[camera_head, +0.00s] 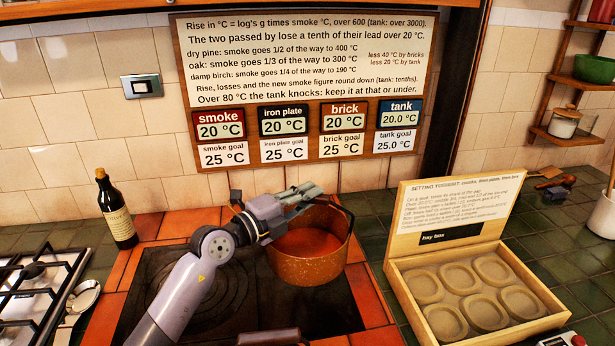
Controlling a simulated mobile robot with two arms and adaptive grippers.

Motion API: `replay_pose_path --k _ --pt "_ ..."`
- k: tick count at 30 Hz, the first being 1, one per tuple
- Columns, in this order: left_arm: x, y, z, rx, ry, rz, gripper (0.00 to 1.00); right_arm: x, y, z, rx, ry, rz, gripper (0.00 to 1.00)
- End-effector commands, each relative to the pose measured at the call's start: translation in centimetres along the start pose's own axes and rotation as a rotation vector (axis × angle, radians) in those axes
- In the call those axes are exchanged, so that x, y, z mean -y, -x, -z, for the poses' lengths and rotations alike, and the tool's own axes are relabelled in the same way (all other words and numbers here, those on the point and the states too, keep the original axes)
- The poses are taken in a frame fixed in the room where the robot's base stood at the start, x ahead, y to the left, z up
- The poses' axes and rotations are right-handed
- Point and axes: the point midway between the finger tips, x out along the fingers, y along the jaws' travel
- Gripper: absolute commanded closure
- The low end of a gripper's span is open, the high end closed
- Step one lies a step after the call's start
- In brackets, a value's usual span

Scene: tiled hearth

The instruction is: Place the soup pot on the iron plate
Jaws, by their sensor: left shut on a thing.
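The soup pot (308,268) is a speckled orange-brown pot with red soup in it and a dark handle. It appears upright over the right part of the iron plate (190,290), a black plate with ring marks and an orange tile border. I cannot tell whether its bottom rests on the plate or is slightly above it. My left gripper (305,194) is at the pot's far upper rim, shut on the pot, apparently by its handle. The gripper and wrist hide part of the rim and the exact grip. My right gripper is not in view.
A dark bottle (116,212) and a gas hob (35,295) stand at left. An open wooden box (478,290) with several hollows is close on the right. A sign board (300,85) hangs behind. A dark rounded piece (268,337) shows at the bottom edge.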

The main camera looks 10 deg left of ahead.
Motion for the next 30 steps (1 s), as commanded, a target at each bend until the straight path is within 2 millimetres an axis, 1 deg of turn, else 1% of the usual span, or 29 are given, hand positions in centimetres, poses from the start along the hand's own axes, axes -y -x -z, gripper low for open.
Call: replay_pose_path --k 4,6,11,14,18,21,25,30 --pt "-2.3 0.0 -0.1 0.002 -0.002 0.011 1.00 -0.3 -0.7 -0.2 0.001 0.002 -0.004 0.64" --pt "-3.0 0.0 -0.1 0.002 -0.003 0.012 1.00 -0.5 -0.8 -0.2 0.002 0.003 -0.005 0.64" --pt "-3.8 0.0 -0.1 0.002 -0.002 0.013 1.00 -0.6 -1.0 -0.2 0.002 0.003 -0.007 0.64" --pt "-4.8 0.0 -0.1 0.002 -0.002 0.012 1.00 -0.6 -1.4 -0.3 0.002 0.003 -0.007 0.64" --pt "-7.3 0.0 -0.2 0.003 -0.001 0.009 1.00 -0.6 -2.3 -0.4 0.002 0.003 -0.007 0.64" --pt "-8.6 0.0 -0.2 0.002 -0.002 0.011 1.00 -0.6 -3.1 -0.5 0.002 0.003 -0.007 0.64" --pt "-9.4 0.0 -0.2 0.003 -0.002 0.013 1.00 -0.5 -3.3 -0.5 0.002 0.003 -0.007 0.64" --pt "-9.4 0.0 -0.2 0.003 -0.003 0.014 1.00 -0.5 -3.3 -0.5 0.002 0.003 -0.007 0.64"
